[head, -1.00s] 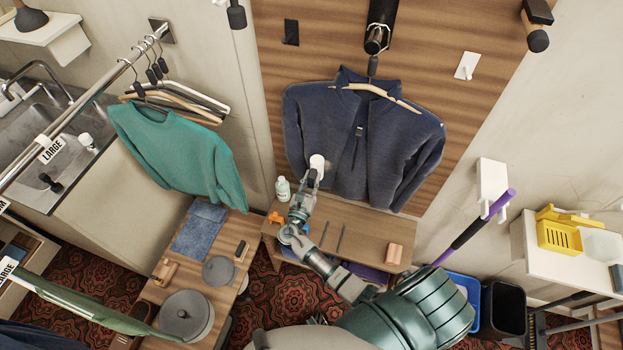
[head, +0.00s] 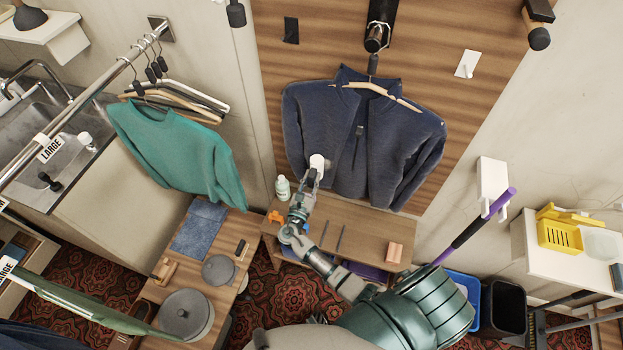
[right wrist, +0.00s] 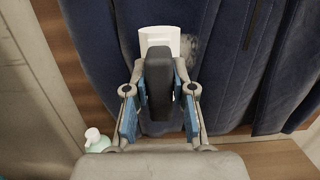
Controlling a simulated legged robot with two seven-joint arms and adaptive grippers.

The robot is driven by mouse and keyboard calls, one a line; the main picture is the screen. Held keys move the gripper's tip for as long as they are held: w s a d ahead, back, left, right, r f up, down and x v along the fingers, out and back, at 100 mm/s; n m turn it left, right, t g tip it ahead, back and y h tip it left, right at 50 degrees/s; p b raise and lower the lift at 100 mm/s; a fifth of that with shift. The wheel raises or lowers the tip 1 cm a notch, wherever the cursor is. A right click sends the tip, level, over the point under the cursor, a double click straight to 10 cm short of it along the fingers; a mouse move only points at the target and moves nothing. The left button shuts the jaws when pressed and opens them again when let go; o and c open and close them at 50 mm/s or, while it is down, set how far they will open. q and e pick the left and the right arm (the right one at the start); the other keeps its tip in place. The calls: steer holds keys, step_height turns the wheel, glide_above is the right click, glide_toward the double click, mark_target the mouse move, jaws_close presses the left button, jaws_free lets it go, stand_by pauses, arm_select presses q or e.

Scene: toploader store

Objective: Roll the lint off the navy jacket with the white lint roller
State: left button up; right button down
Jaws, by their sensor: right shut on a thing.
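The navy jacket (head: 345,130) hangs on a wooden hanger against the wood panel in the head view. It fills much of the right wrist view (right wrist: 240,60). My right gripper (head: 313,178) is shut on the dark handle of the white lint roller (head: 317,161). In the right wrist view the roller's white head (right wrist: 160,42) is at the jacket's lower front, left of the zip; I cannot tell whether it touches. A pale grey lint patch (right wrist: 198,58) shows on the cloth just right of the roller head. My left gripper is not in view.
A wooden bench (head: 345,225) stands below the jacket with a pale green bottle (head: 282,188), an orange item (head: 277,217) and a pinkish block (head: 394,252) on it. A teal sweater (head: 180,150) hangs on the left. A purple-handled pole (head: 480,225) leans at the right.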

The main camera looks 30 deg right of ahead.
steer(key=shift+r, duration=0.1)
step_height(320, 180, up, 2)
steer(key=shift+r+p, duration=0.2)
steer(key=shift+p, duration=0.85)
steer(key=shift+f, duration=0.15)
steer(key=shift+f+b, duration=0.65)
steer(key=shift+f, duration=0.05)
steer(key=shift+f, duration=0.2)
steer(key=shift+f+b, duration=0.2)
steer(key=shift+b, duration=0.15)
